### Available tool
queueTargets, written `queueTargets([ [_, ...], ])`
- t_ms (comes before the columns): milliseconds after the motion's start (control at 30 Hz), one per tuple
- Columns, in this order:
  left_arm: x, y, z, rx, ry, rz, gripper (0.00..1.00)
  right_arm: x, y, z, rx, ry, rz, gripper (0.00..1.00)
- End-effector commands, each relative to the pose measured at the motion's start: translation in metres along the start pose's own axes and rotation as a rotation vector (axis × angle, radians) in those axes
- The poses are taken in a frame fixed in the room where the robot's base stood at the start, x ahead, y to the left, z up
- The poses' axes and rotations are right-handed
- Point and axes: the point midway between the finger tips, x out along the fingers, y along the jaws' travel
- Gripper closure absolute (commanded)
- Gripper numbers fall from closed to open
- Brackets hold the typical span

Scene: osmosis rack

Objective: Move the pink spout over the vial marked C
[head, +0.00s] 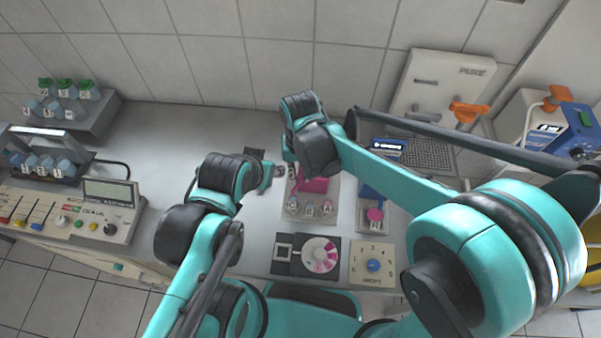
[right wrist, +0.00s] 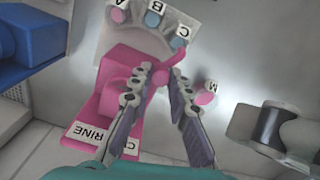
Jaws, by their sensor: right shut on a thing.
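The pink spout (right wrist: 168,76) is an arm on a pink unit (right wrist: 120,100), and its end points toward vial C (right wrist: 180,42) in the right wrist view. Whether the tip is right above C or just short of it, I cannot tell. Vial B (right wrist: 152,18) and vial A (right wrist: 118,15) stand beside C in a curved pale holder. My right gripper (right wrist: 163,79) is shut on the spout, a finger on either side. In the head view its hand hides most of the pink unit (head: 314,185). My left gripper (head: 277,172) is left of the unit; its jaws are unclear.
A pink cap (head: 375,214) marked M stands right of the holder. A pink-and-white dial (head: 320,256) and a panel with a blue knob (head: 373,265) lie in front. A rack of teal vials (head: 72,105) and a control box (head: 105,215) are at left.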

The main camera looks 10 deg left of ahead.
Motion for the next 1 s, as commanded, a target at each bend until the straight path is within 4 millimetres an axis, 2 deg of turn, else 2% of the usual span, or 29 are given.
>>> queueTargets([
  [67, 0.0, 0.0, 0.0, 0.0, 0.0, 0.0, 0.6, 0.0, 0.0, 0.0, 0.0, 0.001, -0.001, 1.0],
  [100, 0.0, 0.0, 0.0, 0.0, 0.0, 0.0, 0.6, 0.0, 0.0, -0.001, 0.0, 0.001, -0.001, 0.72],
  [133, 0.0, 0.0, 0.0, 0.0, 0.0, 0.0, 0.6, 0.0, 0.0, -0.001, 0.0, 0.001, -0.001, 0.64],
  [167, 0.0, 0.0, 0.0, 0.0, 0.0, 0.0, 0.6, 0.0, 0.0, 0.0, 0.0, 0.001, -0.001, 0.61],
  [467, 0.0, 0.0, 0.0, 0.0, 0.0, 0.0, 0.6, -0.001, 0.0, 0.0, -0.001, 0.001, -0.001, 0.61],
  [567, 0.0, 0.0, 0.0, 0.0, 0.0, 0.0, 0.6, -0.009, 0.0, -0.001, -0.001, 0.001, -0.001, 0.61],
  [667, 0.0, 0.0, 0.0, 0.0, 0.0, 0.0, 0.6, -0.025, 0.0, 0.0, -0.001, 0.001, -0.001, 0.61],
  [1000, 0.0, 0.0, 0.0, 0.0, 0.0, 0.0, 0.6, -0.096, 0.0, 0.0, -0.001, 0.001, -0.001, 0.61],
])
